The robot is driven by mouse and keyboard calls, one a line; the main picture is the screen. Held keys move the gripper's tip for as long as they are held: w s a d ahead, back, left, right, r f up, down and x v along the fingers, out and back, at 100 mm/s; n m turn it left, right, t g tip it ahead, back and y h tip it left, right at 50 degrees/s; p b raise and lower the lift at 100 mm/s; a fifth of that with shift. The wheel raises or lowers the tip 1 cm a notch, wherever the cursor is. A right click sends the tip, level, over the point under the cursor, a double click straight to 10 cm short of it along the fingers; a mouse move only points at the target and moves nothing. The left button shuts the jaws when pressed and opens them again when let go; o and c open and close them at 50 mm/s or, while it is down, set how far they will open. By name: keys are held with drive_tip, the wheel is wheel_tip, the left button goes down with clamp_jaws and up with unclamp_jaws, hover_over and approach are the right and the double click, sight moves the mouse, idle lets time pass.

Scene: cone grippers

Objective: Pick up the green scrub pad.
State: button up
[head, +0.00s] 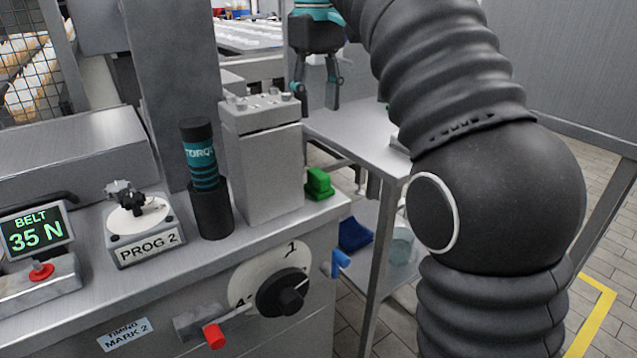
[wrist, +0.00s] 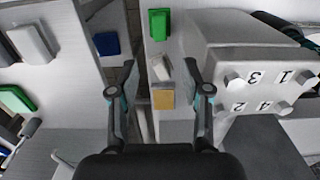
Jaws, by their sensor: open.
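A green block, which looks like the scrub pad (head: 319,183), lies on the machine's ledge beside the grey box. It shows at the top of the wrist view (wrist: 159,24), beyond my fingertips and between their lines. My gripper (head: 316,92) is open and empty, fingers pointing down, behind the grey box in the head view. In the wrist view my gripper (wrist: 161,92) has its two fingers apart, with nothing held. A second flat green thing (wrist: 15,98) lies on the side table, at the left of the wrist view.
The grey box (head: 262,160) with knobs on top stands close beside the pad. A tan square (wrist: 163,99) shows between my fingers. The side table (head: 350,135) carries a light grey block (wrist: 33,42). A blue item (head: 354,234) lies lower down. A torque tool (head: 204,180) stands upright left of the box.

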sight(317, 171)
wheel_tip(317, 171, down, 14)
drive_tip(key=shift+f+b, duration=0.15)
drive_tip(key=shift+b, duration=0.7)
drive_tip(key=c, duration=0.8)
drive_tip(key=shift+r, duration=0.5)
wheel_tip(317, 171, up, 4)
drive_tip(key=shift+f+p, duration=0.25)
drive_tip(key=shift+p, duration=0.25)
drive_tip(key=s+d+r, duration=0.1)
drive_tip(key=d+r, duration=0.1)
drive_tip(key=d, duration=0.1)
drive_tip(key=s+d+r, duration=0.1)
drive_tip(key=d+r, duration=0.1)
drive_tip(key=d, duration=0.2)
drive_tip(key=s+d+r, duration=0.1)
drive_tip(key=d+r, duration=0.1)
drive_tip(key=d, duration=0.2)
drive_tip(key=shift+d+r, duration=0.15)
drive_tip(key=shift+r, duration=0.15)
